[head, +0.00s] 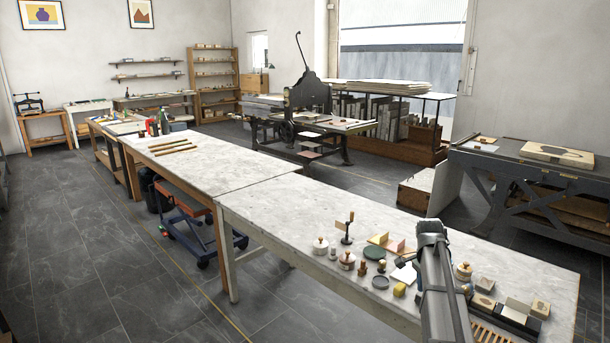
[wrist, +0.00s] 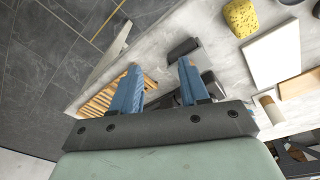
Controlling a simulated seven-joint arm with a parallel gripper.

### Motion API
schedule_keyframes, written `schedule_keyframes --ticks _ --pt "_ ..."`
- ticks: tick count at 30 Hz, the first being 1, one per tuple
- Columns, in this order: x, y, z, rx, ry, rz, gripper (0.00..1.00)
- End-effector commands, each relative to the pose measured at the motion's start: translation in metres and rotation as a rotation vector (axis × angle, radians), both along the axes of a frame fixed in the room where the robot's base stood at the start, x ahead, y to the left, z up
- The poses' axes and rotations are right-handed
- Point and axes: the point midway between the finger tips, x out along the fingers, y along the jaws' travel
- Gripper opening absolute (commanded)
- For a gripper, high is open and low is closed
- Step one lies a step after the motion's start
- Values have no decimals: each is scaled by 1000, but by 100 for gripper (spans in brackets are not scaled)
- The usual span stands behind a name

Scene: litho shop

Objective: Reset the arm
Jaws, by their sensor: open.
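My gripper (wrist: 158,72) shows in the wrist view with its two blue fingers spread apart and nothing between them. It hangs over the edge of the pale stone-topped table (wrist: 222,50). A slatted wooden rack (wrist: 122,96) lies below, partly behind the left finger. A dark block (wrist: 184,48) lies just beyond the fingertips. In the head view my arm (head: 440,290) reaches up from the bottom edge over the near table (head: 290,220); the fingers cannot be made out there.
In the wrist view a yellow sponge (wrist: 241,17), a white slab (wrist: 285,52) and a small cylinder (wrist: 268,107) lie to the right. In the head view, jars, a green disc (head: 375,253) and several blocks crowd the table around my arm. The table's left part is clear.

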Motion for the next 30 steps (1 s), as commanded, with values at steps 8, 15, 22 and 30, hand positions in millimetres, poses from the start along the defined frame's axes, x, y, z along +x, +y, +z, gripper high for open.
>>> schedule_keyframes --ticks 8,15,22,30 --pt "-48 32 -73 60 52 82 45" --pt "-74 58 -146 93 124 227 45" --pt "-115 85 -216 135 194 376 45" --pt "-173 116 -289 191 274 549 45"
